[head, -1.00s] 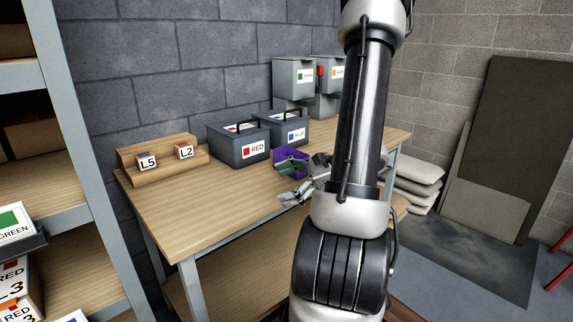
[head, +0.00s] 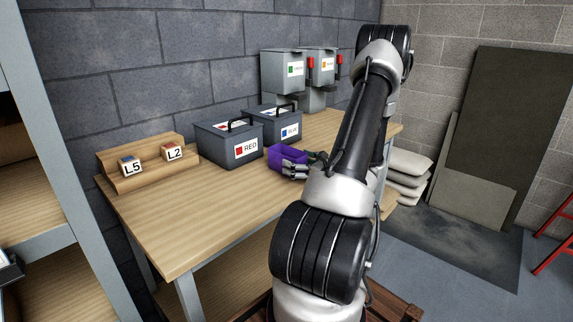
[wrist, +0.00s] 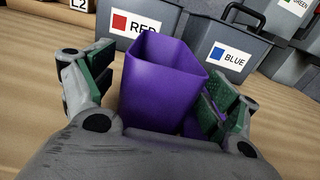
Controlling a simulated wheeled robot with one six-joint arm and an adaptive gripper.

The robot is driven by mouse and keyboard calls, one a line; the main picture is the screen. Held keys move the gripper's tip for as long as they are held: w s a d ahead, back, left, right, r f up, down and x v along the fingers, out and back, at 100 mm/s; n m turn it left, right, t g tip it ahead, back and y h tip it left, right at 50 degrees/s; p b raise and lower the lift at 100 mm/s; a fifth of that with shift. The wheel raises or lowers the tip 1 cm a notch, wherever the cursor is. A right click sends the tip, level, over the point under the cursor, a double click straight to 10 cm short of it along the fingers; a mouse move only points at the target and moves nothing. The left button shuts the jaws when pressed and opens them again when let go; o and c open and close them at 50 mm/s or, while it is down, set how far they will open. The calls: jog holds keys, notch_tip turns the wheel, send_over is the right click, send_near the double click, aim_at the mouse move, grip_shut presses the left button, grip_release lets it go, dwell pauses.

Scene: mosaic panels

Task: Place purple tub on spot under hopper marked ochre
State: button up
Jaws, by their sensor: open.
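The purple tub (head: 284,157) stands on the workbench in front of the red-labelled and blue-labelled boxes. In the wrist view the tub (wrist: 165,72) is upright and open-topped, between the two green-padded fingers. My gripper (wrist: 163,85) is open, with one finger on each side of the tub. The right finger is close to the tub wall; a gap shows on the left. In the head view my gripper (head: 303,166) is partly hidden by my arm. The hopper with an orange-yellow label (head: 325,65) is at the back, right of the green-labelled hopper (head: 283,73). The spot under it is hidden.
A red-labelled box (head: 229,146) and a blue-labelled box (head: 275,132) stand behind the tub. A wooden rack (head: 118,163) with L5 and L2 blocks is at the left. The front left of the workbench (head: 190,220) is clear.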

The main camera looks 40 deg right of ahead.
jog(key=w, duration=0.3)
jog(key=shift+w+a, duration=0.1)
jog(key=shift+w, duration=0.15)
jog(key=shift+c, duration=0.5)
jog(key=c, duration=0.9)
jog(key=shift+r, duration=0.1)
jog(key=shift+c, duration=0.5)
